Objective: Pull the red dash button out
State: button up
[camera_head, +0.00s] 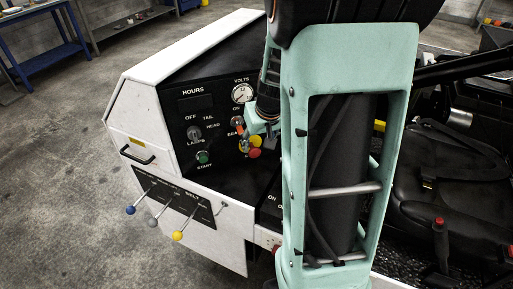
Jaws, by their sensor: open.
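A red round button (255,153) shows low on the right part of the black dash panel (218,128), close against yellow round parts (256,141). My gripper (258,131) is in front of the dash, just above the yellow and red parts, and is open. It is small in view and partly hidden by my mint-green arm link. I cannot tell whether a finger touches the button.
The dash also carries a volts gauge (242,93), a lamps knob (194,133) and a green start button (203,157). Levers with blue (130,210), grey and yellow knobs stick out below. A black seat (440,170) is at right.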

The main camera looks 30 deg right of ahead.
jog(key=v, duration=0.5)
jog(key=shift+s+r, duration=0.15)
jog(key=shift+r, duration=0.25)
